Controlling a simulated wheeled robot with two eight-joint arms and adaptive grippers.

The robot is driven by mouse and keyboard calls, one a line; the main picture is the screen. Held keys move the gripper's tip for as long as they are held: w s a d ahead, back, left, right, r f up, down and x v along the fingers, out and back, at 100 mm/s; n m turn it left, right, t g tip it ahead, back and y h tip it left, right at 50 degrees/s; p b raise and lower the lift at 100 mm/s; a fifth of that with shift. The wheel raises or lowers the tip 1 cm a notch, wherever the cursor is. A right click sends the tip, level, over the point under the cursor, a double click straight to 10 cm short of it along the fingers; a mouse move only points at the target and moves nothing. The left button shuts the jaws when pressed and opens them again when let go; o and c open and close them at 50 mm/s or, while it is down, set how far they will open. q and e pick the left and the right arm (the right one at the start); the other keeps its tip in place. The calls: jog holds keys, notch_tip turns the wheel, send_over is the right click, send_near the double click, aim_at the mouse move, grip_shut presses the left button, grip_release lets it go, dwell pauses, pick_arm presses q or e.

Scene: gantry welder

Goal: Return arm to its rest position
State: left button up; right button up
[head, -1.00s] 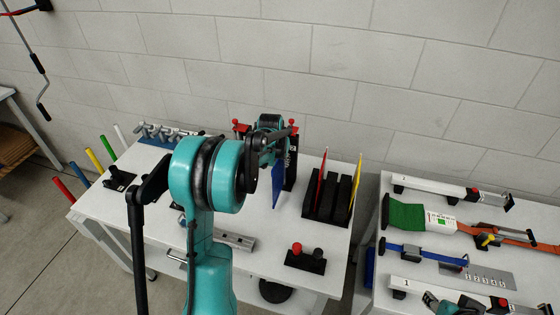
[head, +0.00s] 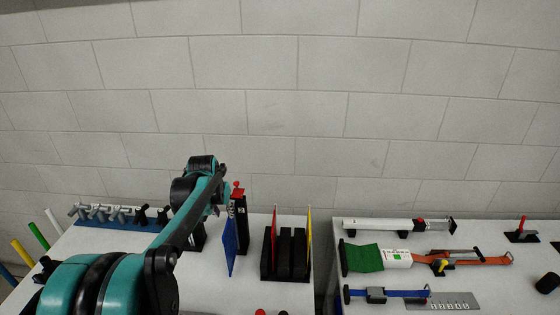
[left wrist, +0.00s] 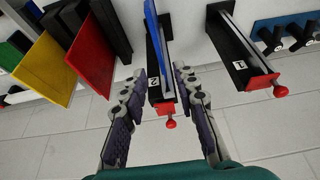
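My left arm (head: 195,215) reaches from the lower left over the left table to a black stand marked 2 (head: 241,222). In the left wrist view my left gripper (left wrist: 160,78) is open, with its two fingers on either side of this stand's red-knobbed end (left wrist: 165,107). A gap shows on both sides, and nothing is gripped. A blue plate (left wrist: 155,30) stands in or against the stand and also shows in the head view (head: 229,246). In the head view my arm hides most of the left gripper. My right gripper is out of view.
A black rack (head: 285,262) holds a red plate (head: 273,240) and a yellow plate (head: 309,240). A stand marked 1 (left wrist: 240,60) is beside stand 2. Clamps (head: 110,213) line the back left.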

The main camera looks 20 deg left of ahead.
pick_arm(q)
jog(key=s+d+f+m+t+b, duration=0.15)
jog(key=s+d+b, duration=0.35)
jog(key=s+d, duration=0.75)
jog(key=s+d+f+m+t+h+b, duration=0.1)
jog(key=s+d+f+b, duration=0.3)
jog(key=s+d+f, duration=0.3)
jog(key=s+f, duration=0.2)
jog(key=s, duration=0.2)
jog(key=shift+s+d+f+b, duration=0.35)
jog(key=shift+d+f, duration=0.05)
dwell(0.7)
